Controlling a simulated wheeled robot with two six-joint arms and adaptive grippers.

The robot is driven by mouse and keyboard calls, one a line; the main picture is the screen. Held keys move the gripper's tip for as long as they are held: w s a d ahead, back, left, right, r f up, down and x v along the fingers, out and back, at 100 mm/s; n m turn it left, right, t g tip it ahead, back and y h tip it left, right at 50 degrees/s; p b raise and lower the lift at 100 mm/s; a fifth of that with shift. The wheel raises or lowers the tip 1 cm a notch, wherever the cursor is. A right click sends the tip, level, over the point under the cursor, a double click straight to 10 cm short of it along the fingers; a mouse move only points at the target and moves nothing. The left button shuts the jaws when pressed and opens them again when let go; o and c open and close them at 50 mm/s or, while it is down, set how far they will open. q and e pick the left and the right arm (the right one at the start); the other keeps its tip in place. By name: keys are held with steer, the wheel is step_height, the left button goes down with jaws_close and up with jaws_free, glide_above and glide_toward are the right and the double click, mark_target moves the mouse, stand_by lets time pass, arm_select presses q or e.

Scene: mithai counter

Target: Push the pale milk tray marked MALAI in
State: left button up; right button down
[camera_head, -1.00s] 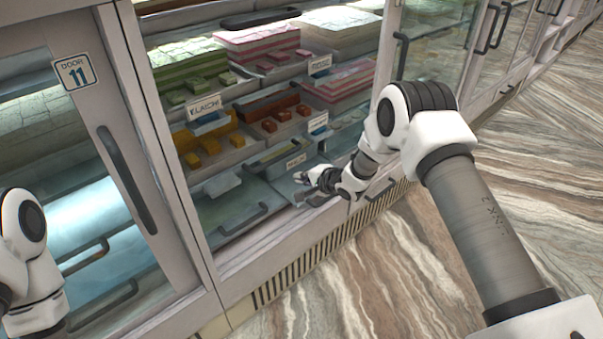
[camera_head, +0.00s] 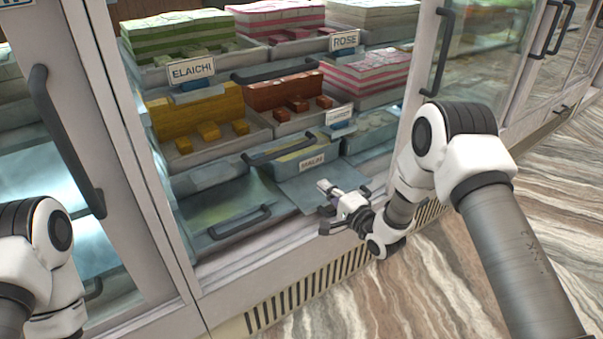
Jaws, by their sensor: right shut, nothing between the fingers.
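The pale milk tray marked MALAI (camera_head: 293,166) sits low in the open case, between the sweets trays and the front sill. Its white label (camera_head: 312,162) faces me, and a dark bar handle crosses above its left part. My right gripper (camera_head: 327,202) is shut and empty, in front of and below the label. A strip of grey surface shows between the gripper and the label, so they look apart. My left arm shows at the left edge, but its gripper is not in view.
An empty-looking grey tray (camera_head: 228,222) with a dark handle lies left of my gripper. Trays marked ELAICHI (camera_head: 193,70) and ROSE (camera_head: 345,40) hold sweets above. Glass doors with dark handles stand at both sides. The marbled floor (camera_head: 430,290) in front is clear.

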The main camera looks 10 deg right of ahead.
mark_target(295, 162)
steer(key=b+x, duration=0.1)
steer(key=x, duration=0.2)
steer(key=b+x, duration=0.2)
steer(key=x, duration=0.2)
steer(key=b+x, duration=0.2)
steer(key=x, duration=0.1)
steer(key=shift+w+a+f, duration=0.15)
steer(key=shift+w+f, duration=0.1)
steer(key=shift+f, duration=0.1)
steer(key=shift+w+a+r, duration=0.15)
steer(key=shift+w+r, duration=0.1)
steer(key=shift+w, duration=0.3)
